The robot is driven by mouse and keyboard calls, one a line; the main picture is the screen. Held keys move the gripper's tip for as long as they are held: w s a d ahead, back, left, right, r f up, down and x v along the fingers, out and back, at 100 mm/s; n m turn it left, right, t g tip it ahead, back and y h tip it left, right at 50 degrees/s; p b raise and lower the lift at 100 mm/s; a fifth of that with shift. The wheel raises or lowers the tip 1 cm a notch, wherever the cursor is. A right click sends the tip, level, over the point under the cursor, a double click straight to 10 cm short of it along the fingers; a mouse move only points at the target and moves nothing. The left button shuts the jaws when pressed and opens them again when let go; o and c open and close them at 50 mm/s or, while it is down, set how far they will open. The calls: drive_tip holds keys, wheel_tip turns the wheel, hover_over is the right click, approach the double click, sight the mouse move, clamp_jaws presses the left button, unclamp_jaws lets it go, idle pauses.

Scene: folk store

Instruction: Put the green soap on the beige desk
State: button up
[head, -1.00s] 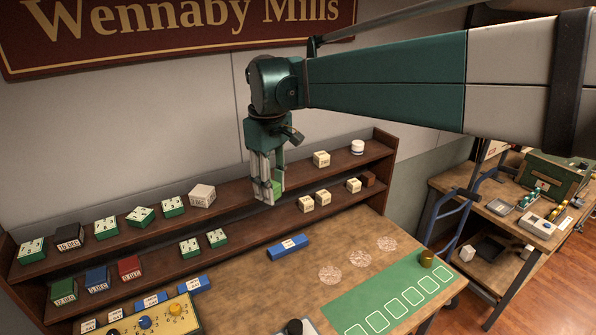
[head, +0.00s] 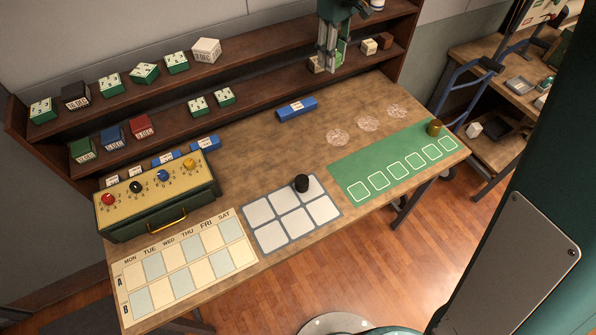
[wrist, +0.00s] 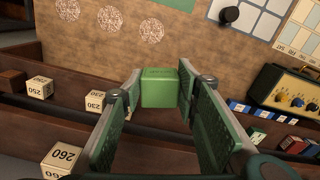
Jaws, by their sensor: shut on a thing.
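The green soap, a small green block, is between the two fingers of my gripper in the wrist view (wrist: 159,88). My gripper (head: 328,66) is shut on it. In the head view the soap (head: 341,50) is partly hidden by the fingers, at the top near the right part of the shelf. The beige desk (head: 262,150) is the worn tan-brown table below and in front of the shelf. It also fills the top of the wrist view (wrist: 185,48). The soap appears above the shelf area, apart from the desk top.
The dark shelf (head: 240,112) holds several labelled blocks, with cream ones (head: 369,47) close to my gripper. On the desk are a blue block (head: 297,109), a green mat (head: 350,165), a dial box (head: 150,215) and a tile grid (head: 262,243). Desk between blue block and grid is clear.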

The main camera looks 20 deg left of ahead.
drive_tip(key=w+d+f+m, duration=0.1)
drive_tip(key=w+d+f, duration=0.3)
drive_tip(key=d+f, duration=0.3)
drive_tip(key=w+d+f+m+b, duration=0.1)
drive_tip(key=w+d+f, duration=0.3)
drive_tip(key=d+f, duration=0.4)
drive_tip(key=w+d+f+m+b, duration=0.1)
drive_tip(key=w+d+f, duration=0.3)
drive_tip(key=d, duration=1.1)
wheel_tip(320, 180, down, 3)
drive_tip(key=shift+d+f, duration=0.15)
drive_tip(key=shift+d, duration=0.25)
drive_tip(key=shift+f, duration=3.15)
drive_tip(key=shift+f, duration=1.85)
drive_tip(key=shift+f+b, duration=0.15)
drive_tip(key=shift+b, duration=0.2)
